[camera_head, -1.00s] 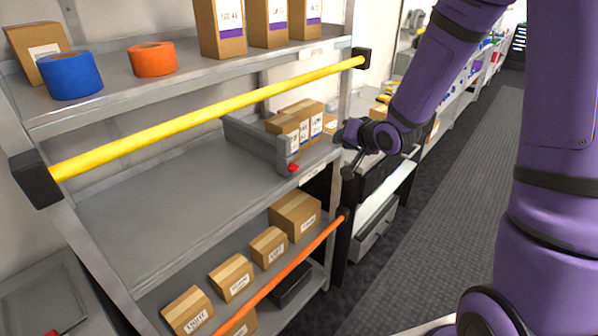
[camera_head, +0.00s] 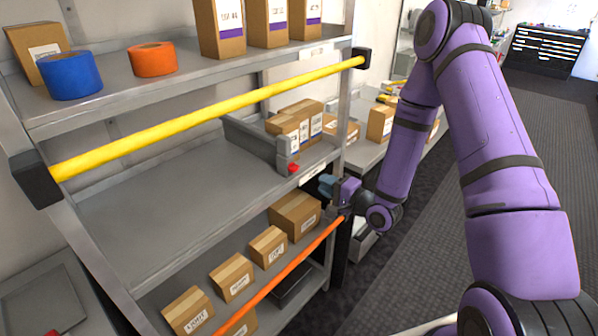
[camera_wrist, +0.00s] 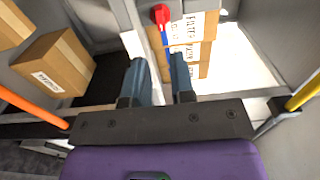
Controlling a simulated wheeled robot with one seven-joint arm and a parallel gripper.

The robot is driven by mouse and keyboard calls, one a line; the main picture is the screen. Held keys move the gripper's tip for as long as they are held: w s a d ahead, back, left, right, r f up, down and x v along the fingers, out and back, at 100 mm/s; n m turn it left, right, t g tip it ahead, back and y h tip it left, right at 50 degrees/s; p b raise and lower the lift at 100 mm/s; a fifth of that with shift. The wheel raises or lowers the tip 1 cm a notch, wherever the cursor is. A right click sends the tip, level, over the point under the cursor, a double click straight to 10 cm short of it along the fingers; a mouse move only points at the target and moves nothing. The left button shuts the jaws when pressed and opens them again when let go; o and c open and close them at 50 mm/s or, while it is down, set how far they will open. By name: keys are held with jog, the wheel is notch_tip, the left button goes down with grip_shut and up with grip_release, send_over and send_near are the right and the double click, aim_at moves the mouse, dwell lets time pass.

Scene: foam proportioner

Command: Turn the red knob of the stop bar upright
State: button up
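The grey stop bar (camera_head: 258,143) lies on the middle shelf beside small cartons, its near end at the shelf's front edge. Its red knob (camera_head: 293,168) is at that near end; the knob's exact angle is too small to tell in the head view. In the wrist view the red knob (camera_wrist: 161,14) shows near the top, in front of a carton. My gripper (camera_head: 326,186) is in front of the shelf, below and to the right of the knob, apart from it. In the wrist view its two blue-grey fingers (camera_wrist: 158,62) are apart with nothing between them.
A yellow bar (camera_head: 215,112) crosses the upper shelf front, and an orange bar (camera_head: 285,267) crosses the lower one. Cartons stand behind the stop bar (camera_head: 283,125) and on the lower shelf (camera_head: 233,277). The middle shelf's left part (camera_head: 150,205) is bare.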

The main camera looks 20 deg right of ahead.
aim_at(296, 170)
jog(key=x, duration=1)
jog(key=shift+w+a, duration=0.1)
grip_shut()
